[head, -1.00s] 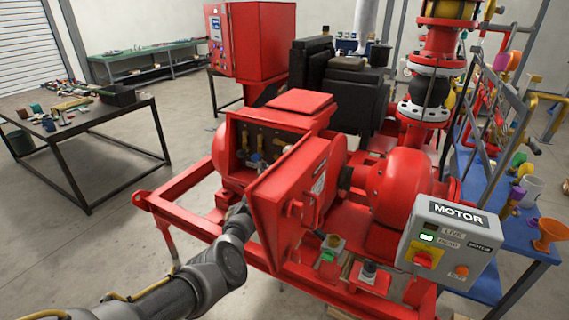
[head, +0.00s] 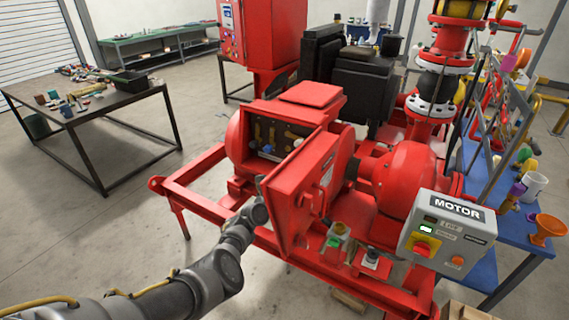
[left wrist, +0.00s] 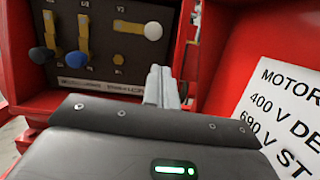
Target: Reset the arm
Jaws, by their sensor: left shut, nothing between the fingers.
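My left arm reaches in from the lower left in the head view, with its end behind the open red door (head: 300,190) of the pump's terminal box. In the left wrist view my left gripper (left wrist: 163,85) is shut and empty. Its fingers point into the gap between the box's dark panel (left wrist: 100,45) and the door with a white label (left wrist: 280,105). The fingertips appear below the white knob; contact cannot be told. My right gripper is out of view.
A grey MOTOR control box (head: 446,230) with a green light and a red knob on yellow stands at the right front. The red skid frame (head: 190,200) lies below the arm. A blue table (head: 500,245) stands at right, a dark table (head: 90,110) at left.

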